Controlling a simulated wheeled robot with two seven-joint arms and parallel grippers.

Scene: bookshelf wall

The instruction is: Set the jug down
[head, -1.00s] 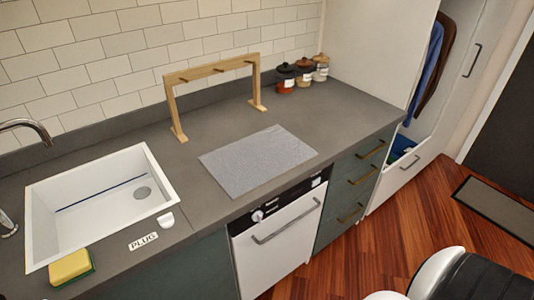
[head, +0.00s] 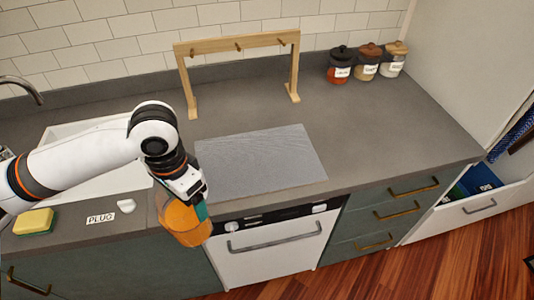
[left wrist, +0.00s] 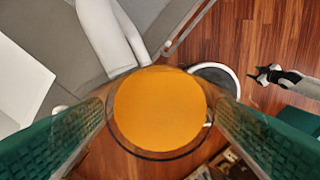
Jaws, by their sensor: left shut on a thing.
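The jug (head: 184,222) is clear with orange contents. In the head view it hangs at the counter's front edge, left of the dishwasher front. My left gripper (head: 197,202) is shut on it, its fingers partly hidden by the wrist. In the left wrist view the jug (left wrist: 160,112) is seen from above between the two green finger pads, with the floor behind it. A black gripper, apparently my right one (left wrist: 262,76), shows small at the right of that view; its jaws are too small to judge.
A grey textured mat (head: 262,162) lies bare on the counter (head: 390,125). Behind it stands a wooden peg rack (head: 237,45), with several lidded jars (head: 367,65) to its right. The sink (head: 75,130) is partly behind my arm; a sponge (head: 34,221) lies nearby.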

